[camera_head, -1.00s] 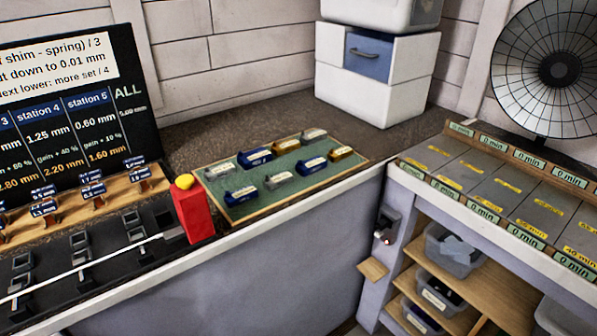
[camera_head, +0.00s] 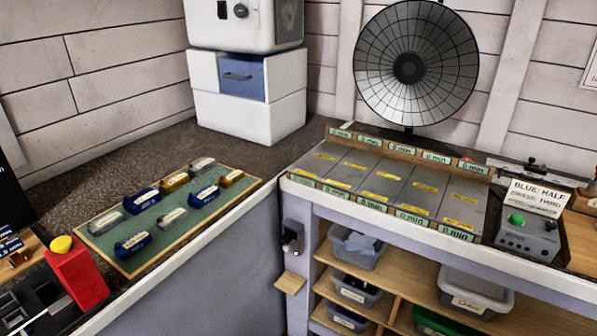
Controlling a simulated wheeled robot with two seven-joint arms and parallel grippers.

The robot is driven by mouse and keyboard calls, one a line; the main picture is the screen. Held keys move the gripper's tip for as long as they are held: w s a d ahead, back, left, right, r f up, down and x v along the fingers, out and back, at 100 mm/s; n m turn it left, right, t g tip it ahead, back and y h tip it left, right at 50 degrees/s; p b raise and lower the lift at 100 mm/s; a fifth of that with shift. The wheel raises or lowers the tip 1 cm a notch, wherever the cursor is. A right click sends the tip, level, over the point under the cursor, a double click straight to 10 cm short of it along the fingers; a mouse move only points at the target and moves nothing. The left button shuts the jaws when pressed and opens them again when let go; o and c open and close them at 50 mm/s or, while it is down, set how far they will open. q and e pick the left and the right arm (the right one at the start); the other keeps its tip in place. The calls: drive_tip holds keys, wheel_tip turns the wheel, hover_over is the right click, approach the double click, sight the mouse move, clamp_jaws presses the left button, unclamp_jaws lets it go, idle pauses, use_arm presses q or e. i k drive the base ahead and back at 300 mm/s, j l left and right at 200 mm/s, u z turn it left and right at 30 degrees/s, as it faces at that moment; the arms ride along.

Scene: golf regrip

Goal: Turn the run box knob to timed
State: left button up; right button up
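A small grey control box (camera_head: 525,241) stands at the right end of the grey-topped bench. It has a green button (camera_head: 516,219) on top and a small dark knob (camera_head: 551,226) to the right of it. I take this for the run box. The knob's setting and any labels around it are too small to read. A white card (camera_head: 537,197) reading "BLUE: HALF" stands just behind the box. Neither of my grippers is in view.
A large round fan (camera_head: 416,65) stands behind the grey slabs with green "0 min" tags. A green tray (camera_head: 100,238) with several labelled blocks and a red post (camera_head: 77,282) with a yellow top are on the left. Bins (camera_head: 476,291) fill the shelves below.

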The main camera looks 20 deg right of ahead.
sight(550, 225)
drive_tip(key=z, duration=2.1)
